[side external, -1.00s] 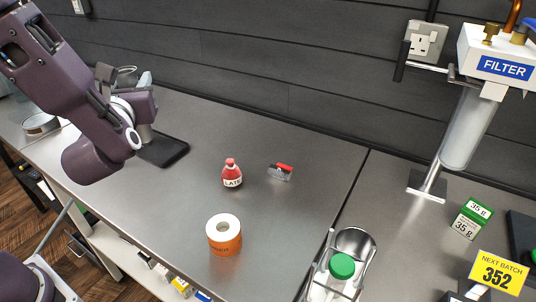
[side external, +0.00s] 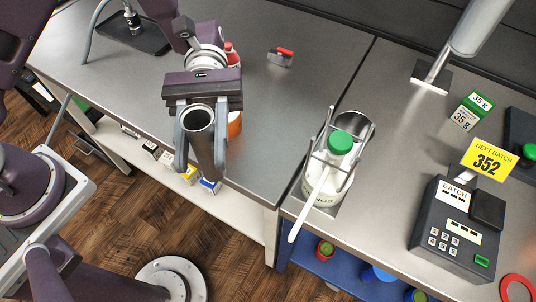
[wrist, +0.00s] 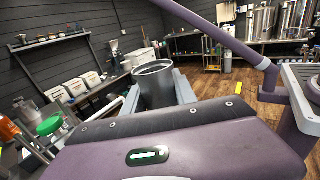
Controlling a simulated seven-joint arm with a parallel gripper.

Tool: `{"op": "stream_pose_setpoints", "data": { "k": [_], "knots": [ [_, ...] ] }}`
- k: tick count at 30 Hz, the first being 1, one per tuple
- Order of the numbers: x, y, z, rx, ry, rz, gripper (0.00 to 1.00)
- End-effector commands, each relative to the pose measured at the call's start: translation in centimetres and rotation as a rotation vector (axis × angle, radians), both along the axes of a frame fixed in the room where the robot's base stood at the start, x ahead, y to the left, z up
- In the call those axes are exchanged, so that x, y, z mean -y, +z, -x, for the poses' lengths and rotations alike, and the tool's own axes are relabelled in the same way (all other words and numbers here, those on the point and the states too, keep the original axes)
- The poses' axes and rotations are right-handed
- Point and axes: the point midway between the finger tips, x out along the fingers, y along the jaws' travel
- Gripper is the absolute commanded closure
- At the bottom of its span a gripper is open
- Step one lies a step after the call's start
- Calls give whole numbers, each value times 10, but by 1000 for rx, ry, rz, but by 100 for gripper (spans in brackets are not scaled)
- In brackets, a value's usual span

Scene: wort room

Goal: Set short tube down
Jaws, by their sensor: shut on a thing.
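The short tube (side external: 197,122) is a grey metal cylinder with an open, dark mouth. My gripper (side external: 201,166) is shut on it, one finger on each side. In the side external view it is held in the air at the front edge of the steel bench (side external: 262,120), with the shelf and floor behind it in the picture. In the wrist view the tube (wrist: 153,84) stands between the fingers with its round rim facing up. Its lower end is hidden.
An orange roll (side external: 235,127) and a red-capped bottle (side external: 232,56) are partly hidden behind my gripper. A keypad device (side external: 456,229) is farther right. Bench between is bare.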

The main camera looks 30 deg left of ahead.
Motion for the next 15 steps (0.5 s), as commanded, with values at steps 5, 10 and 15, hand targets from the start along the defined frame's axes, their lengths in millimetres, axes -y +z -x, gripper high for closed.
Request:
{"op": "stream_pose_setpoints", "data": {
  "k": [5,10,15],
  "knots": [
    [45,25,-60,4,347,0,100],
    [58,34,-103,4,528,1,100],
    [60,3,-112,-1,565,-3,100]
  ]
}}
